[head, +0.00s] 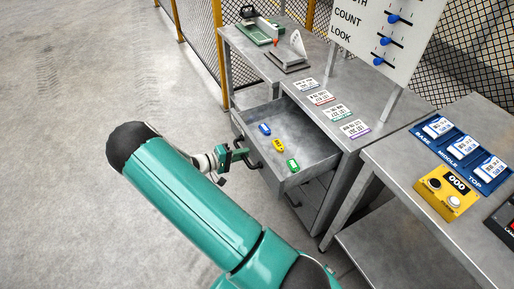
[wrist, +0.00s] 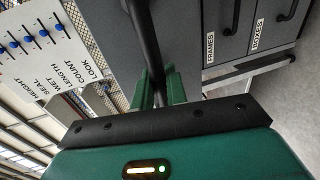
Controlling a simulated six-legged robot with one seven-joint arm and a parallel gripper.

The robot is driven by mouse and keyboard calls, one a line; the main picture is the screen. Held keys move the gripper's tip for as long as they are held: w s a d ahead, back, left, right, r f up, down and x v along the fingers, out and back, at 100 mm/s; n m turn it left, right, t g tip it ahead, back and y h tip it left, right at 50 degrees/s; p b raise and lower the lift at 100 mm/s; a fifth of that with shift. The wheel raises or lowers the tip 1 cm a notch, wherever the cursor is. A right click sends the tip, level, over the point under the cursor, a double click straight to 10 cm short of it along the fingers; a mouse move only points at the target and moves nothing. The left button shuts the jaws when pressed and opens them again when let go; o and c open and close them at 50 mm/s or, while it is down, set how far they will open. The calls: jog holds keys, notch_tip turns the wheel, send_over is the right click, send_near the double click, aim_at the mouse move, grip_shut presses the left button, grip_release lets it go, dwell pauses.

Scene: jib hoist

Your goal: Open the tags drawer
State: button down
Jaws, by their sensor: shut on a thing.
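The tags drawer (head: 298,132) is pulled out from the grey workbench in the head view. A blue tag (head: 264,129), a yellow tag (head: 279,145) and a green tag (head: 293,165) lie in it. My gripper (head: 243,155) is at the drawer's front. In the wrist view my gripper (wrist: 161,88) has its green fingers shut on the drawer's black handle (wrist: 145,38). The fingertips and part of the handle are hard to make out in the head view.
Closed drawers labelled FRAMES (wrist: 209,47) and BOXES (wrist: 257,33) show in the wrist view. Printed cards (head: 321,97) lie on the bench top. A second bench (head: 385,165) with a yellow counter box (head: 447,193) stands at right. Floor at left is clear.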

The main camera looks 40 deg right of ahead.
jog(key=shift+f+v, duration=0.15)
jog(key=shift+v, duration=0.6)
jog(key=shift+f+v, duration=0.15)
jog(key=shift+v, duration=0.65)
jog(key=c, duration=1.5)
grip_release()
jog(key=shift+a, duration=0.1)
jog(key=v, duration=1.3)
jog(key=shift+a, duration=0.35)
jog(key=shift+r, duration=0.15)
